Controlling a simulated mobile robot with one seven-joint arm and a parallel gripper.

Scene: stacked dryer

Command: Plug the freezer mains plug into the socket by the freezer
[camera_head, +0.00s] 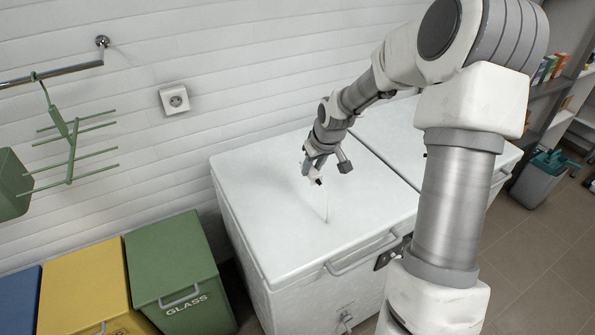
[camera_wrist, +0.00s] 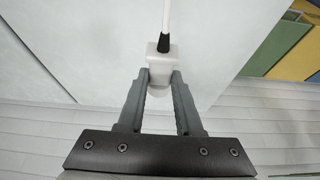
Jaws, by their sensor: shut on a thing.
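The white mains plug (camera_wrist: 161,67) with a black strain relief and white cord is between my gripper's fingers in the wrist view. My gripper (camera_wrist: 160,82) is shut on it. In the head view, my gripper (camera_head: 312,175) hangs above the lid of the white chest freezer (camera_head: 270,190), and the thin cord drops from the plug to the lid. The square white wall socket (camera_head: 175,99) is on the white wall at the left, above and behind the freezer. The plug is well apart from the socket, which I cannot make out in the wrist view.
Blue, yellow and green (camera_head: 172,262) bins stand left of the freezer. A green drying rack (camera_head: 72,150) hangs from a wall rail (camera_head: 55,75) left of the socket. Shelves and a grey bucket (camera_head: 545,178) are at the right. The wall between socket and freezer is clear.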

